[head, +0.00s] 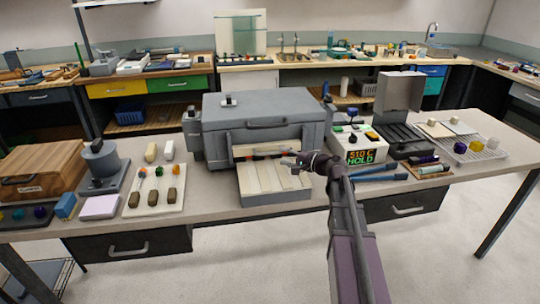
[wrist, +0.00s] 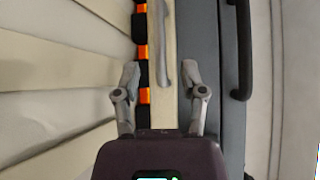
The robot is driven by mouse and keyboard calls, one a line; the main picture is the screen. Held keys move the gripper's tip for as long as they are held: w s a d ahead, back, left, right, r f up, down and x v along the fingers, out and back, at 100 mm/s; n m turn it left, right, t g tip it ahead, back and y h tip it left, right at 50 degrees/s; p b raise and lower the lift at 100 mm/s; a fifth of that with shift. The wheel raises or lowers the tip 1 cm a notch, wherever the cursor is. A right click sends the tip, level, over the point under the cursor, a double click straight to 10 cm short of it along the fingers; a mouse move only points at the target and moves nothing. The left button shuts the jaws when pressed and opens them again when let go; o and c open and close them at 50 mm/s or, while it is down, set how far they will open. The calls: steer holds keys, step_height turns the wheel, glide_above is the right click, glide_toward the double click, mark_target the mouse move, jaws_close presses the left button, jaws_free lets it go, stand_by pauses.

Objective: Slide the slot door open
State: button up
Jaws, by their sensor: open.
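The grey kiln (head: 240,122) stands in the middle of the bench, with a low slot across its front. The slot door is a long cream strip (wrist: 161,113) with a grey bar handle (wrist: 163,75) on it. Beside the strip, dark and glowing orange patches (wrist: 142,95) show in the wrist view. My gripper (head: 290,161) is at the right part of the kiln front. In the wrist view my gripper (wrist: 160,70) is open, with one finger on each side of the handle's near end. I cannot tell whether either finger touches it.
A cream-topped shelf (head: 270,180) juts out below the slot. A controller reading 510 C HOLD (head: 366,155) stands right of the kiln. Rods on a pale board (head: 153,207) lie at left. A dark open-lidded box (head: 400,135) stands further right.

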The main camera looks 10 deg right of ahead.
mark_target(272, 153)
steer(key=shift+b+x, duration=0.4)
steer(key=shift+x, duration=2.95)
jaws_close()
